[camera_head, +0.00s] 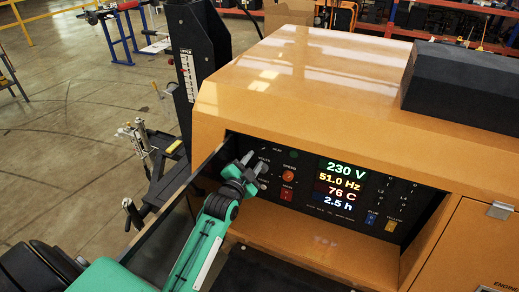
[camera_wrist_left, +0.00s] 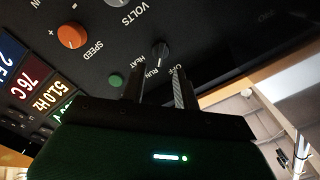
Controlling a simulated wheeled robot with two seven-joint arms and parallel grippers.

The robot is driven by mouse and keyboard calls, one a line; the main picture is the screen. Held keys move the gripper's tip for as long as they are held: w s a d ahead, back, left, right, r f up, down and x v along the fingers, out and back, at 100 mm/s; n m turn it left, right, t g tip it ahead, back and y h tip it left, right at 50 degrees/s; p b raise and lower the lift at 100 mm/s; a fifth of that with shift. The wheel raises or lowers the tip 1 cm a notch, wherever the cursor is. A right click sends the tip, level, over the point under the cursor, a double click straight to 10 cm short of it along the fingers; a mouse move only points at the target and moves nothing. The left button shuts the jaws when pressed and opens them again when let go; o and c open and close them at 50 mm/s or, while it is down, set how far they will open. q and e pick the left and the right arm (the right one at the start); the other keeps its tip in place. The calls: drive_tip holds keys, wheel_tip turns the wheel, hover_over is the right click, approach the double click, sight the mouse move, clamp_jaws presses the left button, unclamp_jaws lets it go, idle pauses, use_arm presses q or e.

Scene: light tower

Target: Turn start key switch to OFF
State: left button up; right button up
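The start key switch (camera_wrist_left: 161,51) is a small black knob on the dark control panel in the left wrist view. The labels HEAT, RUN and OFF sit around it. Its pointer seems to aim near RUN, but it is too dark to be sure. My left gripper (camera_wrist_left: 156,73) is open, its two fingers apart with the tips close to the knob, one to each side. I cannot tell whether they touch it. In the head view my left gripper (camera_head: 253,162) is at the panel's upper left and mostly hides the switch. My right gripper is not in view.
The control panel (camera_head: 305,215) is recessed in an orange housing (camera_head: 290,75). An orange speed knob (camera_wrist_left: 71,35), a green button (camera_wrist_left: 116,80) and lit displays (camera_head: 339,185) are near the switch. A dark open panel door (camera_head: 165,225) stands left of my left arm.

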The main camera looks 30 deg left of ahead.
sight(262, 149)
use_arm(q)
drive_tip(key=w+p, duration=0.1)
drive_tip(key=w, duration=0.4)
drive_tip(key=shift+a, duration=0.15)
drive_tip(key=shift+s, duration=0.1)
drive_tip(key=shift+c, duration=0.4)
clamp_jaws()
